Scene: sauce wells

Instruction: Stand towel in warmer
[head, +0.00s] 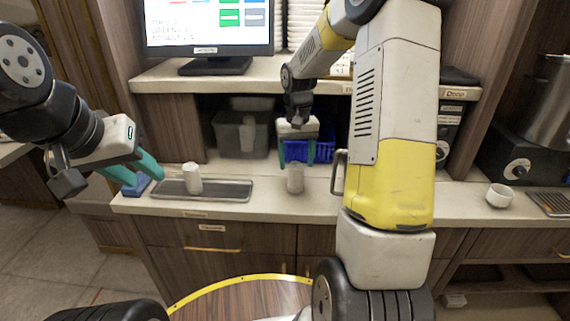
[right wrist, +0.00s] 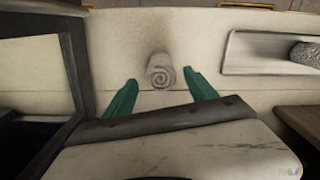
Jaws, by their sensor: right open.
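A rolled white towel (head: 295,180) stands upright on the counter, its spiral end (right wrist: 160,72) showing in the right wrist view. My right gripper (head: 297,158) is open above it, and the fingers (right wrist: 161,88) are spread to either side of the roll without visible contact. A second rolled towel (head: 193,179) stands on a grey tray (head: 238,187) to the left. My left gripper (head: 145,178) is open and empty left of that tray. A grey handle (head: 340,172) shows beside my right arm, which hides what it belongs to; I cannot make out the warmer clearly.
A dark-framed box (right wrist: 72,125) stands close at the left in the right wrist view. A blue basket (head: 322,151) and a grey bin (head: 232,134) are under the shelf. A blue item (head: 137,188) lies below my left gripper. A white cup (head: 499,195) stands far right.

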